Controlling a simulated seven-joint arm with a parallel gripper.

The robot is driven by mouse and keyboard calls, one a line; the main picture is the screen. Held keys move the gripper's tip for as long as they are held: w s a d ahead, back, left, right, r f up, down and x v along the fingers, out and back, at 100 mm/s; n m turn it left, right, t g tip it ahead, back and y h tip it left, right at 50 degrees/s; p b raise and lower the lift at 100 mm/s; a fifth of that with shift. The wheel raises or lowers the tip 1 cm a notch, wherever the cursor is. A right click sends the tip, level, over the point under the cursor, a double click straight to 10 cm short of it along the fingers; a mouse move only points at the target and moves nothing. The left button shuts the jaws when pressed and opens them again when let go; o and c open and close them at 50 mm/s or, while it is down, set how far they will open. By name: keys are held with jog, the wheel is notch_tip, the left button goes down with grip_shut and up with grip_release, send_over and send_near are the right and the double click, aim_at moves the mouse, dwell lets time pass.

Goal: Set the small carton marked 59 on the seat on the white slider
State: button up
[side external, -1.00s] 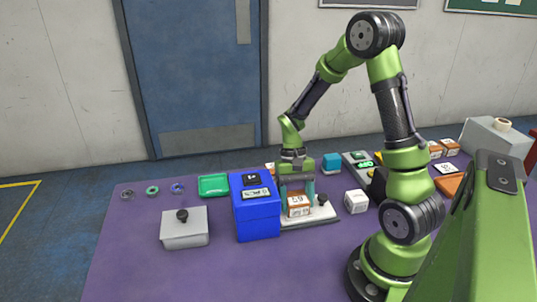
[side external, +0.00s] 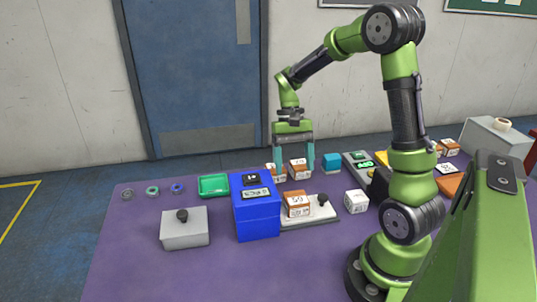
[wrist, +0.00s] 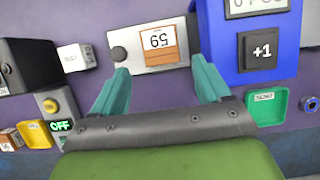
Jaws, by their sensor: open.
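The small carton marked 59 (side external: 296,204) is brown with a white label and sits on the white slider (side external: 322,213), beside its dark knob. In the wrist view the carton (wrist: 160,44) lies on the slider plate (wrist: 126,72), its label readable upside down. My gripper (side external: 294,166) is open and empty, raised above and behind the carton. In the wrist view its two teal fingers (wrist: 162,80) are spread wide, with nothing between them. The seat under the carton is hidden.
A blue box (side external: 257,215) with displays stands just left of the slider. A white cube (side external: 356,201) lies to its right. The front purple tabletop is clear.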

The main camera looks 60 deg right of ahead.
jog(key=s+a+r+n+t, duration=0.2)
jog(key=a+r+t, duration=0.3)
jog(key=a+r, duration=0.1)
jog(key=s+a+r+n+t+h, duration=0.1)
jog(key=s+a+r+n+t, duration=0.2)
jog(key=a+r+t, duration=0.2)
jog(key=a+r, duration=0.1)
jog(key=a, duration=0.2)
jog(key=shift+s+a, duration=0.3)
jog(key=shift+a, duration=0.1)
